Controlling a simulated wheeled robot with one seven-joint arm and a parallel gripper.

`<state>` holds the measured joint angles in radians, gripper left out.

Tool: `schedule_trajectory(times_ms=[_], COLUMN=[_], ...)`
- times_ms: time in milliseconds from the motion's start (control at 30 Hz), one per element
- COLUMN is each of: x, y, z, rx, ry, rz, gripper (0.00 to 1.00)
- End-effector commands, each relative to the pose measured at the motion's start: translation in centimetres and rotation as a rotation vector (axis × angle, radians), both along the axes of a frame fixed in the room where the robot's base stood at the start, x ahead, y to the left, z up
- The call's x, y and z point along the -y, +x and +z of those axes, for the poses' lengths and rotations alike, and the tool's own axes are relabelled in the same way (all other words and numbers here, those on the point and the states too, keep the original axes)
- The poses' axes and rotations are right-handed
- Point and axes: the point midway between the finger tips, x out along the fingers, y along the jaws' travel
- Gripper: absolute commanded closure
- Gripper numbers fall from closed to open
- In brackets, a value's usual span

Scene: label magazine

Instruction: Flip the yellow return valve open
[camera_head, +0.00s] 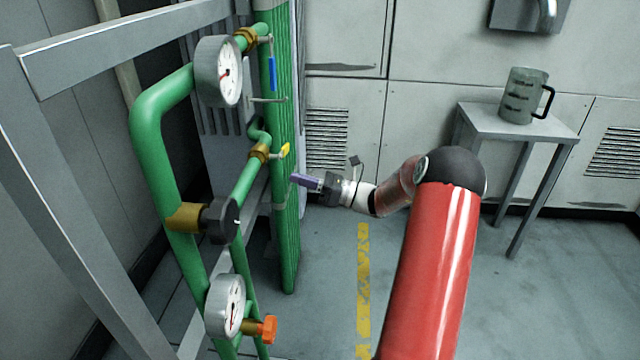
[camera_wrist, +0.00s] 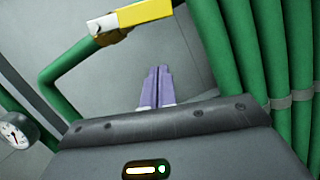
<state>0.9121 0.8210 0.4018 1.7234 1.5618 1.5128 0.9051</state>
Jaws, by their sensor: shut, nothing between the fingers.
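The yellow return valve handle (camera_head: 285,150) sits on a brass fitting (camera_head: 259,153) on the green pipework in the head view. In the wrist view the yellow handle (camera_wrist: 146,12) lies near the top, angled slightly upward to the right from its brass body (camera_wrist: 110,36). My gripper (camera_head: 296,178) is just below and slightly right of the handle in the head view. Its purple fingers (camera_wrist: 155,72) are together, with nothing between them, and point toward the area below the handle. They appear apart from the handle; the exact gap is hard to tell.
A blue handle (camera_head: 272,74) is above and an orange valve handle (camera_head: 267,329) below. Two gauges (camera_head: 219,72) (camera_head: 225,305) and a black knob (camera_head: 220,219) line the pipes. Vertical green pipes (camera_head: 285,230) stand close behind. A side table (camera_head: 520,128) holds a jug (camera_head: 523,95).

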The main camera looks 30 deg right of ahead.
Motion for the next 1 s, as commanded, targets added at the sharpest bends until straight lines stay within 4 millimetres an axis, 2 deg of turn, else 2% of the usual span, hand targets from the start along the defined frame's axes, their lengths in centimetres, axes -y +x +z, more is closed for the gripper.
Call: schedule_trajectory(times_ms=[67, 200, 333, 800, 1000], x=[-1.4, -0.9, -0.8, -0.6, -0.1], y=[1.0, 1.5, 1.7, 1.9, 2.6], z=[0.4, 2.6, 3.7, 4.3, 5.7], rx=[0.000, 0.003, 0.000, 0.007, 0.165], ry=[-0.001, -0.004, -0.003, -0.007, -0.111], rz=[0.003, -0.002, 0.000, 0.000, -0.002], gripper=[1.00, 1.00, 1.00, 1.00, 1.00])
